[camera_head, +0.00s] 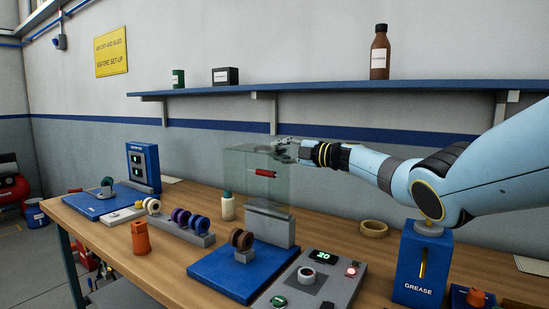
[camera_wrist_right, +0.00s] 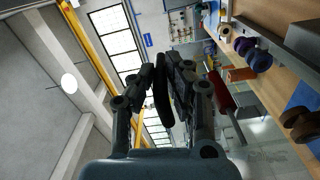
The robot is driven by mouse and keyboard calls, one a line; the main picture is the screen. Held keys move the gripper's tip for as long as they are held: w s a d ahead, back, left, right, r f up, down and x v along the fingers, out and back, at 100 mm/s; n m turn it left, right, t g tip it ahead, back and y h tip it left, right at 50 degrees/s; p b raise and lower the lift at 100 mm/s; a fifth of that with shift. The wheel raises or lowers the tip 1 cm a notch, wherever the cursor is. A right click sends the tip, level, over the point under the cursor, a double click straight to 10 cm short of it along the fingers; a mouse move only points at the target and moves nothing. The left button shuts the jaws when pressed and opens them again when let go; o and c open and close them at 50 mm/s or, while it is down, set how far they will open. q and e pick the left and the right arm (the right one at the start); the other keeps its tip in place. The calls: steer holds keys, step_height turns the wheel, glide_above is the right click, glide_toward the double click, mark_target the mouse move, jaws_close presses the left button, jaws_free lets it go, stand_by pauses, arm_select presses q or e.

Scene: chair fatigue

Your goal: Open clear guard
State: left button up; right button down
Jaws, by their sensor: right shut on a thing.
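The clear guard (camera_head: 245,180) is a see-through box with a red handle (camera_head: 262,173) on its side. In the head view it sits high, around and above the grey block (camera_head: 270,226) at the back of a blue base (camera_head: 215,272). Brown rings (camera_head: 241,239) on the base show below it. My left gripper is not in view.
A grey control panel (camera_head: 312,278) with a lit display stands in front right of the base. A blue grease dispenser (camera_head: 422,265) stands at right. An orange holder (camera_head: 140,238) and ring racks (camera_head: 180,228) are at left. A wall shelf (camera_head: 330,87) runs above.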

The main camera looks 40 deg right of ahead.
steer(key=shift+w+d+f, duration=0.1)
steer(key=shift+d+f, duration=0.15)
steer(key=shift+d, duration=0.15)
steer(key=shift+m, duration=0.3)
steer(key=c, duration=1.3)
jaws_free()
steer(key=shift+c, duration=0.2)
steer(key=v, duration=1.2)
